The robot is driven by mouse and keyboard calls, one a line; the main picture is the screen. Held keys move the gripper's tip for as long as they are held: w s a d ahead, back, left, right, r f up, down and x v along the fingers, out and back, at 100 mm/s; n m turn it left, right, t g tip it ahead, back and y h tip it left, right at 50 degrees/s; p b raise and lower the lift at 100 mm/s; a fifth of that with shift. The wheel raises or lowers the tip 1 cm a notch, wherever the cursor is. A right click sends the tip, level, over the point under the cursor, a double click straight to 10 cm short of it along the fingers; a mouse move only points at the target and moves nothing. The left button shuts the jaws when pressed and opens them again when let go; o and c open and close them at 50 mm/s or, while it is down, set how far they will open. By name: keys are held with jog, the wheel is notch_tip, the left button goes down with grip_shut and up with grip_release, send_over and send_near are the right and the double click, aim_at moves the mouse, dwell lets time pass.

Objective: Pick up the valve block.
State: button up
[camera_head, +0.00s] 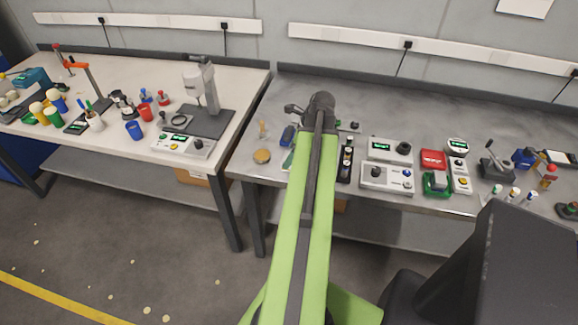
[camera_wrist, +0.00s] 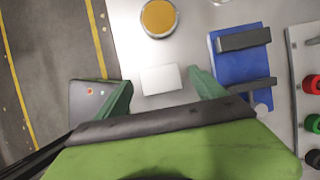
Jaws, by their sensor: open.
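My gripper is open; its two green fingers stand apart at the lower middle of the wrist view (camera_wrist: 162,92). A small pale rectangular block (camera_wrist: 160,79) lies on the metal bench just ahead of the gap between the fingertips, with nothing gripped. I cannot tell for sure that it is the valve block; no label shows. In the head view my arm covers that spot, and a green finger edge of my gripper (camera_head: 288,160) shows left of the arm.
A round amber-topped item (camera_wrist: 158,17) lies beyond the block, also in the head view (camera_head: 262,156). A blue item with dark bars (camera_wrist: 240,62) is close to the right finger. A panel with red, green and black knobs (camera_wrist: 312,105) is at far right. The bench edge is left.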

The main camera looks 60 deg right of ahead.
aim_at(286, 154)
jog(key=b+x, duration=0.1)
jog(key=x, duration=0.1)
jog(key=shift+w+f, duration=0.1)
jog(key=shift+f, duration=0.35)
jog(key=shift+r, duration=0.2)
grip_shut()
jog(key=shift+r, duration=0.1)
jog(key=r+p, duration=0.1)
jog(key=p, duration=0.1)
jog(key=r+p, duration=0.1)
jog(key=r, duration=0.1)
jog(key=d+r+p, duration=0.1)
jog(key=r+p, duration=0.1)
jog(key=shift+s+r+p, duration=0.2)
jog(key=shift+s+p, duration=0.1)
jog(key=shift+s, duration=0.05)
jog(key=s+d+r+p, duration=0.5)
jog(key=s+d, duration=0.2)
jog(key=shift+s+d+r, duration=0.2)
